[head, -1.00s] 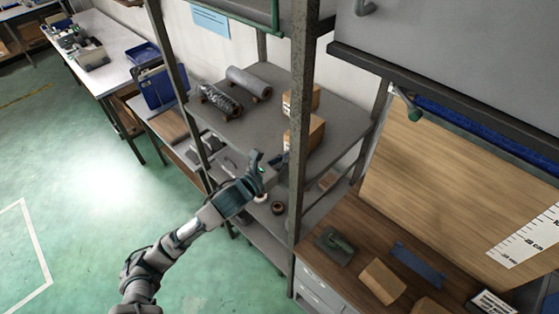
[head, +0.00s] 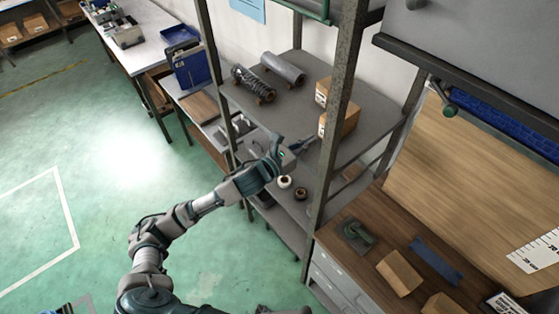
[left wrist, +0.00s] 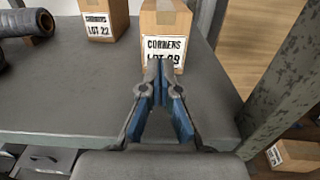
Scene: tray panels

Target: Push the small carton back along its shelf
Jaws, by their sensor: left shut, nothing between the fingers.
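Two brown cartons stand on the grey upper shelf (head: 270,112). The nearer carton (head: 341,120) is partly hidden by a rack post in the head view. In the left wrist view this carton (left wrist: 166,20) has a white label reading "CORNERS LOT", its number partly covered by my fingers. The farther carton (head: 323,90) stands behind it; its label in the left wrist view (left wrist: 103,22) reads "CORNERS LOT 22". My left gripper (head: 309,144) is shut and empty, its fingertips (left wrist: 160,68) in front of the nearer carton's label. I cannot tell whether they touch it.
A rack post (head: 341,110) rises close to the right of my left gripper. Small round items (head: 284,182) sit on the shelf below. A wooden-topped bench (head: 385,245) stands at the right.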

